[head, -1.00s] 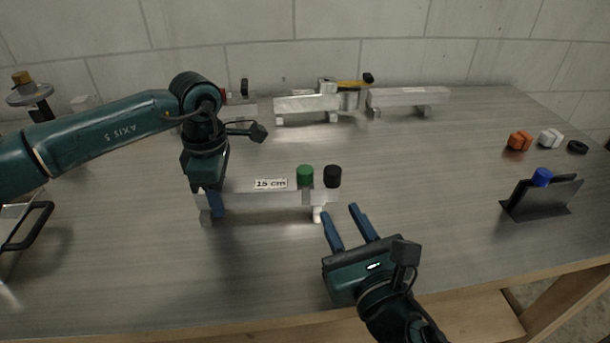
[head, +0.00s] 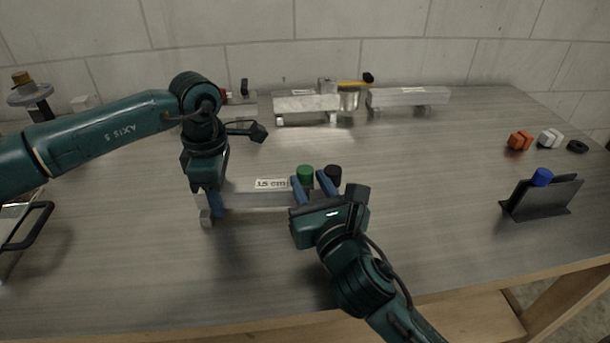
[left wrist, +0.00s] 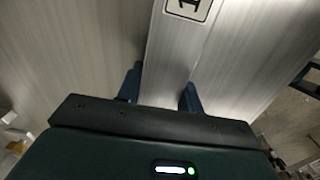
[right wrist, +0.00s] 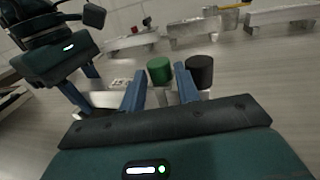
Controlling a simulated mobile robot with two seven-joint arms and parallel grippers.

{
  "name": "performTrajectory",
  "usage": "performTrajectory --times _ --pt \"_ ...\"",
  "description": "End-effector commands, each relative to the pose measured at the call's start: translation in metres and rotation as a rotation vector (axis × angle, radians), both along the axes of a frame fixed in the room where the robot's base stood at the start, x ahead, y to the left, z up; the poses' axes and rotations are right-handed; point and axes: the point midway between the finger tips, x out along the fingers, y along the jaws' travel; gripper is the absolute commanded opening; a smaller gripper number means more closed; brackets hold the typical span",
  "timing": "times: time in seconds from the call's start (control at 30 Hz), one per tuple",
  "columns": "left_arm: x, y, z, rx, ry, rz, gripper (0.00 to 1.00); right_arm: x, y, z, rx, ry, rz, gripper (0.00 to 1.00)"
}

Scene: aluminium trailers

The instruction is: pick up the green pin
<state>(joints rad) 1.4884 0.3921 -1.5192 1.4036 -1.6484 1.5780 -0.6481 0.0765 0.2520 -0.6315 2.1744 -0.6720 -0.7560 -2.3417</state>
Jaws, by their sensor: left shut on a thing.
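The green pin (head: 305,175) stands upright near the right end of an aluminium bar (head: 246,194) labelled 15 cm, beside a black pin (head: 334,173). My right gripper (head: 311,184) is open, its fingers on either side of the green pin's line. In the right wrist view the green pin (right wrist: 160,70) shows between the fingertips, with the black pin (right wrist: 199,72) just right of the right finger. Whether the fingers touch the pin I cannot tell. My left gripper (head: 216,202) is shut on the bar's left end; the left wrist view shows the bar (left wrist: 176,60) between its fingers.
Other aluminium trailers (head: 409,96) stand at the back. A black stand (head: 540,198) with a blue pin (head: 542,176) is at the right, near orange (head: 519,141) and white (head: 550,139) pieces. The table between is clear.

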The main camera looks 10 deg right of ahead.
Motion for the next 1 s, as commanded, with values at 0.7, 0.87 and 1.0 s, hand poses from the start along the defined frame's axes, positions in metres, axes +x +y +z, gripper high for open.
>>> performTrajectory --times 0.7,0.87,1.0 --pt "0.0 0.0 0.0 -0.001 -0.001 0.0 0.07 0.008 0.002 0.0 0.0 0.0 0.001 0.04" --pt "0.0 0.0 0.0 -0.001 -0.001 0.0 0.07 0.008 0.002 0.001 0.0 -0.001 0.001 0.04" --pt "0.0 0.0 0.001 -0.001 0.0 0.0 0.07 0.009 0.001 0.012 0.001 -0.005 0.001 0.04"
